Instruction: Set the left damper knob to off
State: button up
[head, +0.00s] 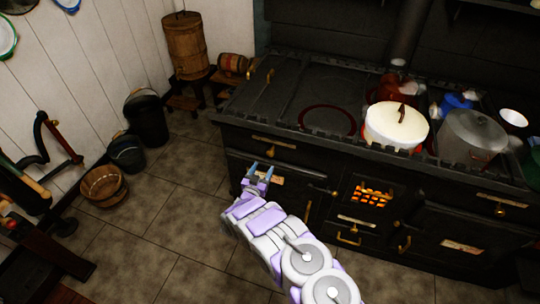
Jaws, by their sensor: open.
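The black stove (290,155) fills the right of the head view. A brass bar-shaped fitting (273,142) is on its upper left front. A pale label plate (270,180) shows just below, partly behind my gripper. I cannot tell which fitting is the left damper knob, nor how it is set; it may be hidden behind my gripper. My gripper (260,171) is open and empty, its blue-grey fingertips in front of the stove's left front. Whether they touch it cannot be told.
A white-lidded pot (396,124) and a grey pot (472,138) stand on the stove. A fire glows behind the grate (371,195). Buckets (104,186) and a barrel (186,45) stand at the left. The tiled floor (175,235) before the stove is clear.

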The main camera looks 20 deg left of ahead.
aim_at(270, 154)
jog(key=w+b, duration=0.2)
jog(key=w, duration=0.8)
jog(key=shift+w+b, duration=0.15)
jog(key=shift+b, duration=0.2)
grip_shut()
